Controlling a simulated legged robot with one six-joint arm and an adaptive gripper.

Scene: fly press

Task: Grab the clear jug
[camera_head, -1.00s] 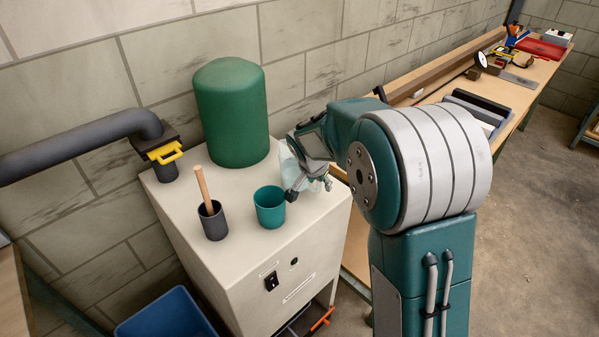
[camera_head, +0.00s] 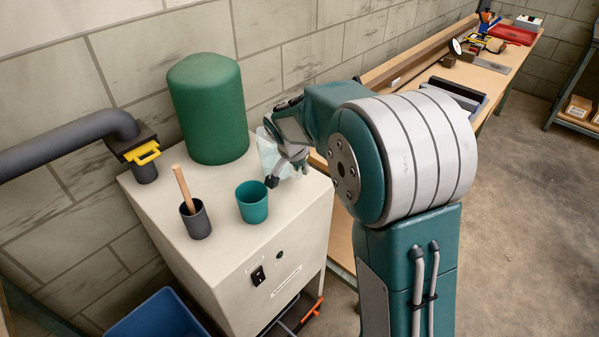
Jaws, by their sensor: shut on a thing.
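The clear jug (camera_head: 268,152) is a pale, see-through vessel above the right side of the white cabinet top. It is partly hidden behind my gripper (camera_head: 284,178). My gripper reaches in from the right and is shut on the jug. I cannot tell whether the jug touches the cabinet top.
The white cabinet (camera_head: 228,240) also bears a teal cup (camera_head: 252,203), a dark cup (camera_head: 197,222) with a wooden handle, and a tall green cylinder (camera_head: 209,110). A grey pipe (camera_head: 65,138) with a yellow handle is at left. A blue bin (camera_head: 160,318) stands below.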

